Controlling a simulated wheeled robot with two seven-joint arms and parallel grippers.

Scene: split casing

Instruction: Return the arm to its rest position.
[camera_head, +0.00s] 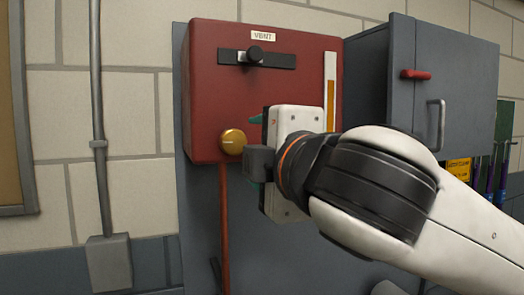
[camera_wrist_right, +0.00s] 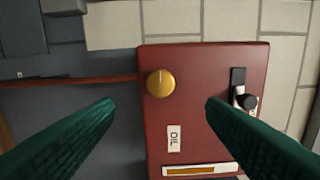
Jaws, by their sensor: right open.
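My right arm comes in from the right in the head view. Its gripper (camera_head: 257,151) is in front of the red box (camera_head: 215,85), and its body hides the box's lower right part. In the right wrist view the green fingers of the right gripper (camera_wrist_right: 161,106) are spread wide with nothing between them. The red box (camera_wrist_right: 195,105) lies beyond the fingertips, with its yellow knob (camera_wrist_right: 160,83) in the gap, apart from both fingers. My left gripper is not in view.
The box carries a black slider knob (camera_head: 254,53) under a VENT label and an orange-filled gauge (camera_head: 330,90). A grey cabinet (camera_head: 455,75) with a red handle stands right of it. A conduit (camera_head: 96,100) runs down the left wall. A red pipe (camera_head: 224,225) drops below the box.

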